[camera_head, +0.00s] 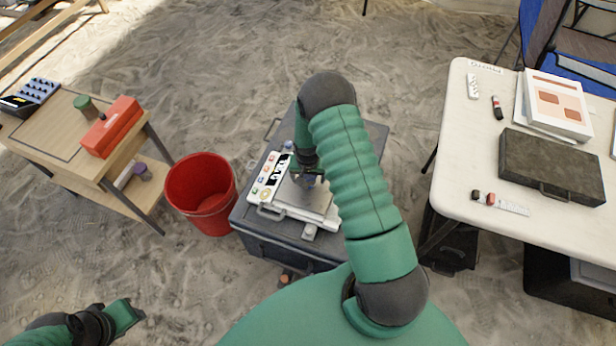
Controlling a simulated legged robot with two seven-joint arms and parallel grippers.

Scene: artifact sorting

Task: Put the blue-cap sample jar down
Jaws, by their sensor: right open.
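My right gripper (308,178) is open and points down over the metal plate of a white instrument (268,208). The instrument sits on a dark grey case (246,218). A small object with a bluish top (288,147) shows at the instrument's back edge, just left of my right wrist; it may be the blue-cap sample jar, but it is too small to be sure. The area between the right fingers is dark and partly hidden, so contact there cannot be told. My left gripper (126,316) is low at the bottom left, over the sand, away from these things.
A red bucket (202,199) stands left of the case. A wooden table (60,134) at left holds a red box (111,127), a green-topped jar (86,107) and a blue rack (38,91). A white table (458,172) at right holds a dark case (552,165) and papers.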

